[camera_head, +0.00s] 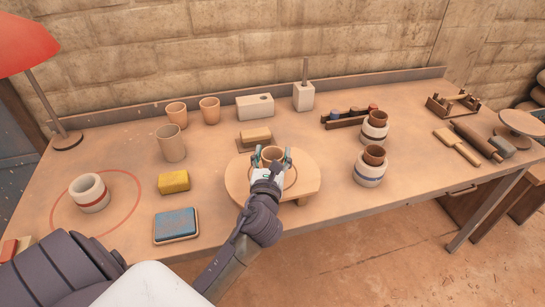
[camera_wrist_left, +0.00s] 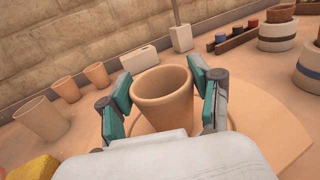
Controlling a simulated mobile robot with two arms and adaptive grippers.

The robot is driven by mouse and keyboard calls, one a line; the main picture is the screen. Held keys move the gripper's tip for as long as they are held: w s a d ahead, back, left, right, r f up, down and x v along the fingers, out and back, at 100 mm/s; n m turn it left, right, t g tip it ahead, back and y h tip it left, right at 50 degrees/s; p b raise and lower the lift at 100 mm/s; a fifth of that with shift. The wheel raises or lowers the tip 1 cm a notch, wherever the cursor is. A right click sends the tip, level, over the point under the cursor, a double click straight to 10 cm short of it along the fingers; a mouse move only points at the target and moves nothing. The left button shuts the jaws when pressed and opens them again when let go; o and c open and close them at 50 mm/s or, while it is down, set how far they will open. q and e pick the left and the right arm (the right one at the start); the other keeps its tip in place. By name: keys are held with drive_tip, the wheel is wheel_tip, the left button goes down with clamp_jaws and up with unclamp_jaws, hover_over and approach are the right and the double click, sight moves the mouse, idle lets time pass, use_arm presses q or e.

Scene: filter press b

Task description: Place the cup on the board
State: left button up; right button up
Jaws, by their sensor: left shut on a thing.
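The cup (camera_head: 272,153) is a plain tan clay cup, upright, over the middle of the round wooden board (camera_head: 307,184). My left gripper (camera_head: 271,158) is shut on it, one finger on each side. In the left wrist view the cup (camera_wrist_left: 162,95) stands between the teal finger pads of the gripper (camera_wrist_left: 160,100), its open mouth facing up. The board (camera_wrist_left: 272,150) shows beneath and to the right of it. The cup's base is hidden, so I cannot tell whether it touches the board. My right gripper does not show.
Behind the board lies a tan block (camera_head: 255,136) on a small tile. To the left are a yellow sponge (camera_head: 173,182), a blue pad (camera_head: 176,225) and a taller cup (camera_head: 171,144). To the right stand striped jars (camera_head: 369,173). The table front at right is clear.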

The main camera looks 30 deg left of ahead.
use_arm(q)
drive_tip(key=shift+r, duration=0.1)
drive_tip(key=o, duration=0.7)
drive_tip(key=shift+f, duration=0.2)
drive_tip(key=o, duration=0.5)
drive_tip(key=shift+r, duration=0.15)
drive_tip(key=b+v, duration=0.1)
drive_tip(key=v, duration=1.1)
